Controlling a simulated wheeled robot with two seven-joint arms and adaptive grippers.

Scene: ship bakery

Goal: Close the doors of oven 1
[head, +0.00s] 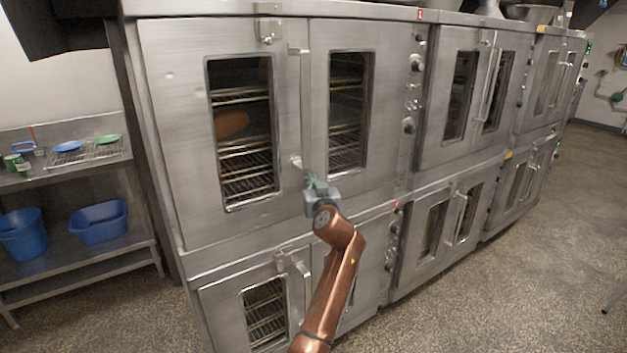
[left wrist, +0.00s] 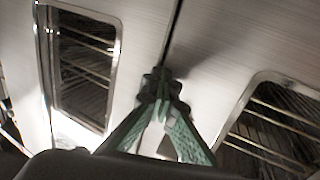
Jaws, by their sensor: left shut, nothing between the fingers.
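The upper left oven has a left door (head: 170,110) and a right door (head: 390,100), both steel with a window. Both doors look closed or nearly closed; a small gap is hard to rule out. A vertical bar handle (head: 301,100) stands near the seam between them. My left gripper (head: 313,180) is shut and empty, at the lower part of the doors close to the seam. In the left wrist view its green fingers (left wrist: 158,88) meet in front of the dark seam, with a window on each side. Contact with the door cannot be told. My right gripper is out of view.
A lower oven (head: 225,300) sits below, and more ovens (head: 440,150) continue to the right. A steel rack (head: 70,180) with blue bins (head: 100,222) stands at the left. The speckled floor (head: 530,270) is clear at the right.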

